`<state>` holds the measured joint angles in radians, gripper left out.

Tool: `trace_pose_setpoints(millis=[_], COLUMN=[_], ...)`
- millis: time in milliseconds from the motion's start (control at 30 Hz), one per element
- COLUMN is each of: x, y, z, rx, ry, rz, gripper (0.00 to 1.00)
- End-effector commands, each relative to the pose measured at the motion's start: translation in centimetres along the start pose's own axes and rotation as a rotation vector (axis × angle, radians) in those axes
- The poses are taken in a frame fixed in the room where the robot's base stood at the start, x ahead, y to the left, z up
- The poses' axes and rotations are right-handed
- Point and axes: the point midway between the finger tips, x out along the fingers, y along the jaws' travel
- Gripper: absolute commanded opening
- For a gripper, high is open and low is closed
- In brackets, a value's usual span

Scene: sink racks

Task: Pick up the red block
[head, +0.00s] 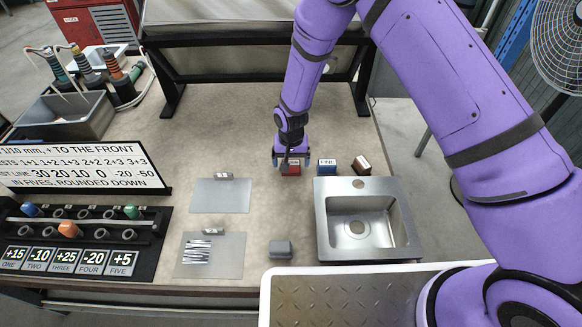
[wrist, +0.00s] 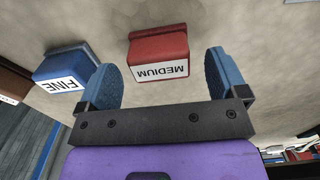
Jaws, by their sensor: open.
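The red block (head: 291,169) stands on the bench top behind the sink, and my gripper is just above and behind it in the head view. In the wrist view the red block (wrist: 159,55) has a white label reading MEDIUM and lies ahead, between the lines of my two blue fingers. My gripper (wrist: 164,80) is open, with nothing between the fingertips. In the head view my gripper (head: 291,160) hides part of the block. I cannot tell whether a finger touches it.
A blue block labelled FINE (wrist: 66,68) stands close beside the left finger in the wrist view; it also shows in the head view (head: 327,166). A brown block (head: 361,165) is further right. The metal sink (head: 322,225) is in front. Bench to the left is clear up to a grey sheet (head: 220,197).

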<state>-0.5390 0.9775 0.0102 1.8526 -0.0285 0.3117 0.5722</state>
Motion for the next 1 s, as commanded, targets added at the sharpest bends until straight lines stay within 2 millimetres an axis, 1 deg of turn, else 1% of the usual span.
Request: trace_pose_setpoints(millis=[33,100,200,467,500,567,600,667,700,1000], x=[0.8,1.6,2.2,2.4,2.4,2.4,2.4,2.4,2.4,2.1], y=[0.0,0.0,0.0,0.0,0.0,0.0,0.0,0.0,0.0,0.0], z=[0.1,0.1,0.0,0.0,0.0,0.0,0.0,0.0,0.0,0.0], rx=[0.0,0.0,0.0,0.0,0.0,0.0,0.0,0.0,0.0,0.0], ry=[-0.002,-0.002,0.0,0.0,0.0,0.0,0.0,0.0,0.0,0.001], rz=[0.001,0.001,0.0,-0.001,-0.001,0.0,0.0,0.0,0.0,-0.001], gripper=[0.92,0.92,0.92,0.92,0.82,0.69,0.59,0.46,0.37,0.37])
